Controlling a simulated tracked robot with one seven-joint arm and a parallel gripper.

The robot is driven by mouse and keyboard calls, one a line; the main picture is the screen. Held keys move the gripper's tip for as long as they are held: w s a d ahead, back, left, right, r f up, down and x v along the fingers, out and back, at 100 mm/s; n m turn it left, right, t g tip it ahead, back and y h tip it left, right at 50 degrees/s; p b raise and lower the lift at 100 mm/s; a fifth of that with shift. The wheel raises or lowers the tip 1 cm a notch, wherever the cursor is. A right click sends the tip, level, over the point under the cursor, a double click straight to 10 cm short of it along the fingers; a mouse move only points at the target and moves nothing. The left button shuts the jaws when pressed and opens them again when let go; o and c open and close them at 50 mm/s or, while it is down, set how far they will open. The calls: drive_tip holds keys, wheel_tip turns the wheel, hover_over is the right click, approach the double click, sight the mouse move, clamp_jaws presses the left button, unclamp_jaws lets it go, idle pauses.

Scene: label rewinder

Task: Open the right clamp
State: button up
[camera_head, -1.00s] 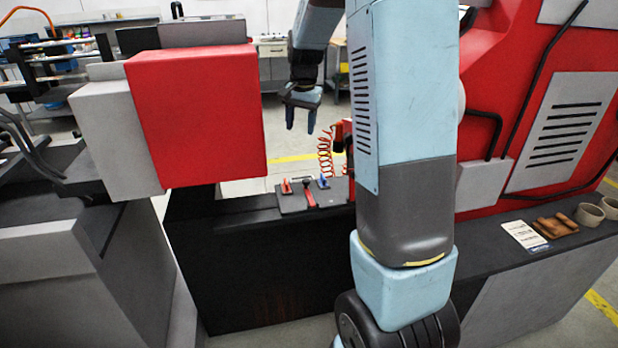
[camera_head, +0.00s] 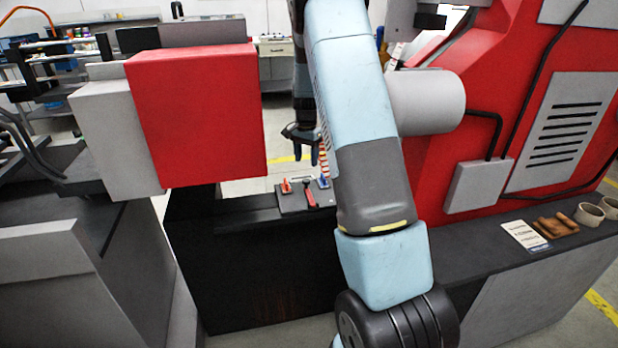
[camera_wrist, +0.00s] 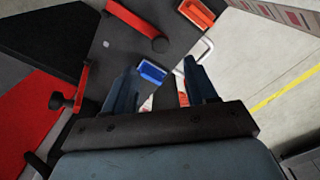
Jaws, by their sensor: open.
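In the head view a dark plate (camera_head: 290,207) on the ledge carries an orange block (camera_head: 286,186), a long red handle (camera_head: 309,195) and a blue block (camera_head: 323,183) at its right. I cannot tell for sure which part belongs to the right clamp. My gripper (camera_head: 302,142) is open, pointing down, above the plate. In the wrist view the blue block (camera_wrist: 152,72) shows between and beyond the open fingers of my gripper (camera_wrist: 160,84), nearer the left finger. The red handle (camera_wrist: 132,18) and orange block (camera_wrist: 197,12) lie farther up, and a red lever (camera_wrist: 80,90) lies at left.
A large red box (camera_head: 197,115) stands left of my gripper. The red machine body (camera_head: 540,120) is at right. The right ledge holds a white card (camera_head: 525,236), brown pieces (camera_head: 556,226) and round cups (camera_head: 590,213).

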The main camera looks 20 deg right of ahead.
sight(307, 180)
wheel_tip(307, 180, down, 8)
drive_tip(key=shift+f, duration=0.25)
clamp_jaws()
idle(0.6)
drive_tip(key=shift+s, duration=0.1)
